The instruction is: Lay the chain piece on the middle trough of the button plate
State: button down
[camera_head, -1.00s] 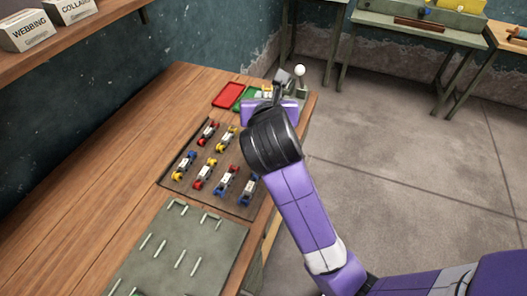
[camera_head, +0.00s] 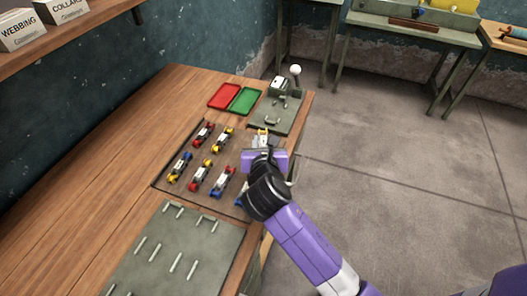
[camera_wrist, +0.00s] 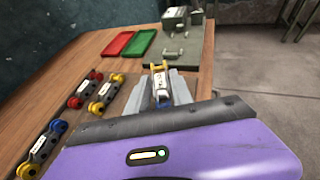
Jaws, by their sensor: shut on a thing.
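My gripper (camera_wrist: 163,92) is shut on a chain piece (camera_wrist: 161,82) with a white middle, a yellow far end and a blue near end. In the head view my gripper (camera_head: 262,149) is at the right edge of the dark tray, and the piece's far end (camera_head: 262,134) shows beyond it. The piece appears to be above the bench. A grey-green plate (camera_head: 225,242) with several pale upright bars lies at the near end. Another grey-green plate (camera_head: 270,117) with small handle-like bars and a white-knobbed lever is at the far end. I cannot tell which one is the button plate.
A dark tray (camera_head: 228,208) holds several similar pieces with red, yellow or blue ends. A red tray (camera_head: 224,95) and a green tray (camera_head: 244,101) lie beside the far plate. The wooden bench (camera_head: 95,190) is clear on the left.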

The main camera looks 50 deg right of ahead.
jog(key=shift+f+p, duration=0.5)
jog(key=shift+f, duration=1.4)
jog(key=shift+f, duration=0.1)
jog(key=shift+f, duration=0.1)
jog(key=c, duration=1.1)
grip_release()
jog(key=shift+f+b, duration=0.3)
jog(key=shift+b, duration=0.65)
jog(key=v, duration=0.8)
jog(key=shift+w+a+r, duration=0.15)
jog(key=shift+w, duration=0.1)
